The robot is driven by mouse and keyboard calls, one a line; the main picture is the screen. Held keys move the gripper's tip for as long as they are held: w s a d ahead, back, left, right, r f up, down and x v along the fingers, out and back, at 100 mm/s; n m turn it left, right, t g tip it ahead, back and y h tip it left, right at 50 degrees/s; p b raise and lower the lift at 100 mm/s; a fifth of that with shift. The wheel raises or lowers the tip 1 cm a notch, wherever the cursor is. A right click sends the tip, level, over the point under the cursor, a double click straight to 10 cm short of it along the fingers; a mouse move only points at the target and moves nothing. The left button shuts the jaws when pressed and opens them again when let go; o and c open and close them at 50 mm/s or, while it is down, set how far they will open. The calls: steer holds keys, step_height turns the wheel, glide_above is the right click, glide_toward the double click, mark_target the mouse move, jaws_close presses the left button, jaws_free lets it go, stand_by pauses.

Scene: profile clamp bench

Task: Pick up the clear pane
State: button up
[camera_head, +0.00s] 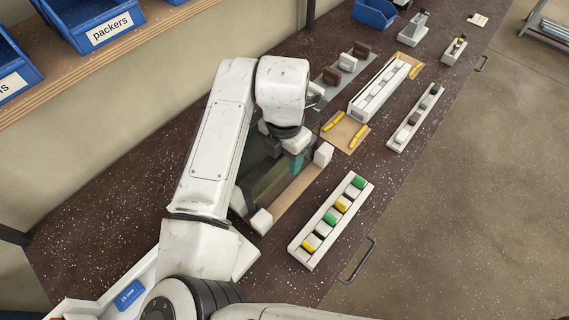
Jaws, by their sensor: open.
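A clear, dark greenish see-through pane (272,181) seems to stand on edge at the middle of the bench, beside a tan strip (288,197) with white end blocks. My arm covers its left part, so its full outline is hidden. My gripper (296,161) hangs over the pane's far end, close to it. Its fingers are small and partly hidden, with a teal patch at the tip. It is open, and I cannot tell whether it touches the pane.
A white rack (312,251) with green and yellow pieces stands at the front right. A tan board (335,131) with yellow strips, a long white holder (367,103) and a narrow rack (402,138) lie farther back. Blue bins (90,22) sit on the shelf at the upper left.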

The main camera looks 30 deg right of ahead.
jaws_close()
stand_by(0.5)
steer(key=shift+r, duration=0.1)
